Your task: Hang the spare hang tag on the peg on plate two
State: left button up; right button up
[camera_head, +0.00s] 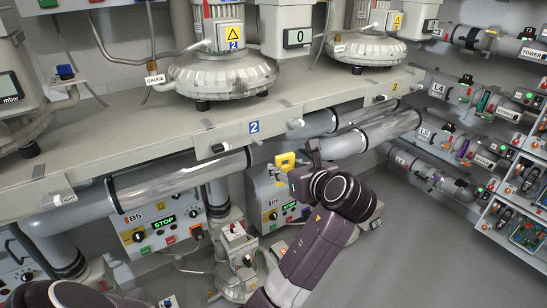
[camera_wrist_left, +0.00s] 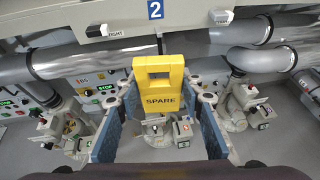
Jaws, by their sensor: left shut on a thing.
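The spare hang tag (camera_wrist_left: 160,98) is a yellow plate marked SPARE with a slot near its top. It also shows in the head view (camera_head: 285,162), below and right of the blue "2" label. My left gripper (camera_wrist_left: 160,118) is shut on the tag, with one blue-padded finger at each side; it also shows in the head view (camera_head: 291,172). The blue "2" label (camera_head: 254,127) marks plate two on the bench front. A dark peg with a white label (camera_head: 220,148) sticks out left of it, also in the left wrist view (camera_wrist_left: 97,30). The tag is apart from it.
Another small peg-like part (camera_head: 297,124) is right of the label. Large grey pipes (camera_head: 180,180) run under the bench. A blower (camera_head: 222,75) stands above. Control boxes (camera_head: 162,222) sit below, and a rack (camera_head: 480,120) stands at right. Floor at lower right is clear.

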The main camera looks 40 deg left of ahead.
aim_at(258, 143)
pick_arm(q)
jog(key=shift+n+g+y, duration=0.5)
jog(key=shift+n+g, duration=0.3)
jog(key=shift+g, duration=0.1)
jog(key=shift+w+r+p+x, duration=0.5)
jog(key=shift+p+x, duration=0.45)
jog(key=shift+x, duration=2)
jog(key=shift+w+r+p+x, duration=0.45)
jog(key=shift+p+x, duration=0.5)
jog(key=shift+x, duration=2.05)
jog(key=shift+w+r+p+x, duration=0.5)
jog(key=shift+p+x, duration=0.45)
jog(key=shift+x, duration=2)
jog(key=shift+a+r, duration=0.15)
pick_arm(e)
notch_tip(258, 143, up, 6)
jog(key=w, duration=0.1)
jog(key=shift+r, duration=0.15)
pick_arm(q)
jog(key=shift+a, duration=0.15)
